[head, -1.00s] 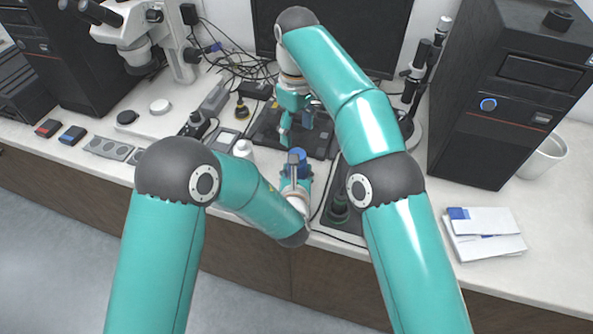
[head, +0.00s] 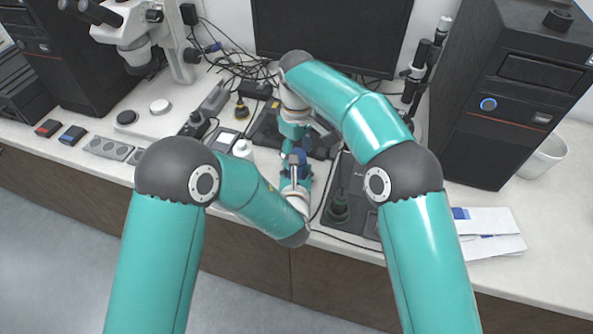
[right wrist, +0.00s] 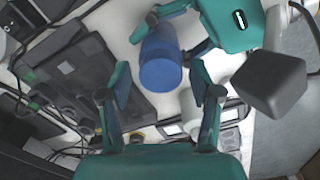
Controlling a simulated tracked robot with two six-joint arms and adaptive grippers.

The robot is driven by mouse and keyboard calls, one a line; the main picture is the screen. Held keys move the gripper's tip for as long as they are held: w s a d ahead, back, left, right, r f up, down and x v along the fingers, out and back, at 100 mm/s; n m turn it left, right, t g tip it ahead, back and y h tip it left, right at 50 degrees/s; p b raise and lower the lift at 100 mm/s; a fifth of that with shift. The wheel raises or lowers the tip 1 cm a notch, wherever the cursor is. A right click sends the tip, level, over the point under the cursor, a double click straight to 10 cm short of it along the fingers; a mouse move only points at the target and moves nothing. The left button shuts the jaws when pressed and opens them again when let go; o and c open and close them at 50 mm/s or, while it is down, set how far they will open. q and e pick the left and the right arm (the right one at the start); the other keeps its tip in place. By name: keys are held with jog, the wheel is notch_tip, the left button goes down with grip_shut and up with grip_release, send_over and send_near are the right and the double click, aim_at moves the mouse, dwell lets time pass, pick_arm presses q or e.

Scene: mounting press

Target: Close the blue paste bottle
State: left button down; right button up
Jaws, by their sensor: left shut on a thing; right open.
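The blue paste bottle (head: 301,157) is a plain blue cylinder above the front of the bench. My left gripper (head: 296,170) is shut on it; in the right wrist view its teal fingers reach the blue cylinder (right wrist: 160,60) from the upper right. My right gripper (head: 291,146) comes down from behind and above, close to the bottle. In the right wrist view my right gripper (right wrist: 162,100) is open and empty, its two fingers apart with the blue cylinder just beyond the gap. I cannot tell whether a cap sits on the bottle.
A white bottle (head: 243,149) stands left of the grippers. A dark green round-based object (head: 338,208) is on the right. A monitor (head: 330,35) and cables are behind, a black computer tower (head: 505,90) at right. White papers (head: 490,235) lie at the front right.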

jog(key=c, duration=1.2)
jog(key=o, duration=1.4)
jog(key=shift+c, duration=0.2)
jog(key=shift+r, duration=3.7)
pick_arm(q)
jog(key=shift+c, duration=2.1)
grip_release()
